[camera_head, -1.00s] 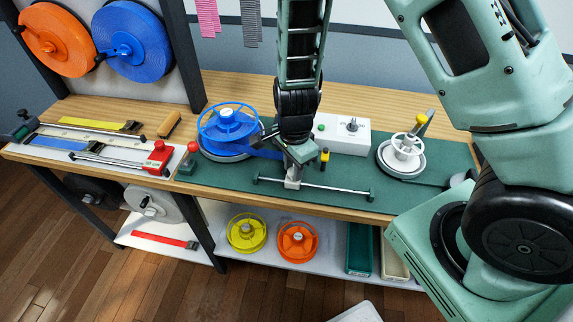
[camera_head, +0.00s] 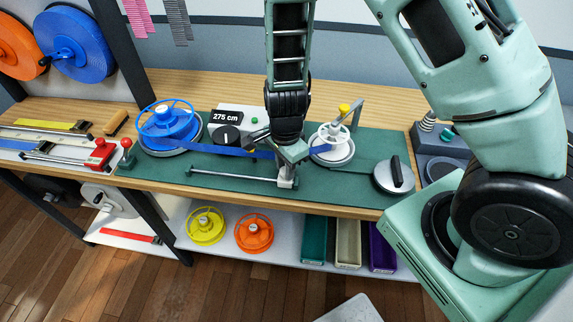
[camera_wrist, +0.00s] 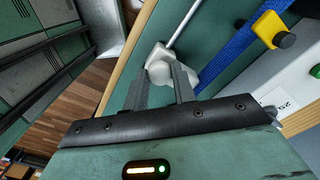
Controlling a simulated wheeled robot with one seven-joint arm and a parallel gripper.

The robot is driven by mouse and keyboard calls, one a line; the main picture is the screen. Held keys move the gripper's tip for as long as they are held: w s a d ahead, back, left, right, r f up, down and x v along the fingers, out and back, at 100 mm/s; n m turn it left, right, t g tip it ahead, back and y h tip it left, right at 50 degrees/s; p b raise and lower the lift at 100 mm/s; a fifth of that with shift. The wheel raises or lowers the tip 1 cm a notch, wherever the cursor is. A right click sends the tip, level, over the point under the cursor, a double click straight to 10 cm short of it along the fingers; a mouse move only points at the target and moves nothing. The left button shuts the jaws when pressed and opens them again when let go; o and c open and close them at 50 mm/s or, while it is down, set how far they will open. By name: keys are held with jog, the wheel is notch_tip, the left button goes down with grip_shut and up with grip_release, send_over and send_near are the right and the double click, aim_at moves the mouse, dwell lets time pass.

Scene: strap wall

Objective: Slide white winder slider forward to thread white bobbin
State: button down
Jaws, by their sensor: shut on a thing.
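The white winder slider (camera_head: 286,181) sits at the right end of its metal rail (camera_head: 232,175). My gripper (camera_head: 289,166) is shut on it from above. In the wrist view, the slider's rounded white body (camera_wrist: 160,66) lies between the fingers (camera_wrist: 162,84). The white bobbin (camera_head: 331,133) stands on a round white base just right of my gripper. The blue strap (camera_head: 208,149) runs from the blue bobbin (camera_head: 165,122) behind my gripper to the white bobbin. My wrist hides part of it, and its hold on the bobbin is unclear.
A display (camera_head: 227,117) reads 275 cm. A black-handled round disc (camera_head: 394,176) lies on the mat at the right. A yellow-topped lever (camera_head: 344,109) stands behind the white bobbin. Yellow (camera_head: 205,226) and orange (camera_head: 254,233) bobbins sit on the lower shelf.

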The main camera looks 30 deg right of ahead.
jog(key=shift+s+d, duration=0.15)
jog(key=shift+d, duration=0.05)
jog(key=c, duration=1.1)
grip_release()
jog(key=shift+r, duration=0.3)
notch_tip(320, 180, up, 17)
jog(key=shift+f+p, duration=0.1)
jog(key=shift+p, duration=0.85)
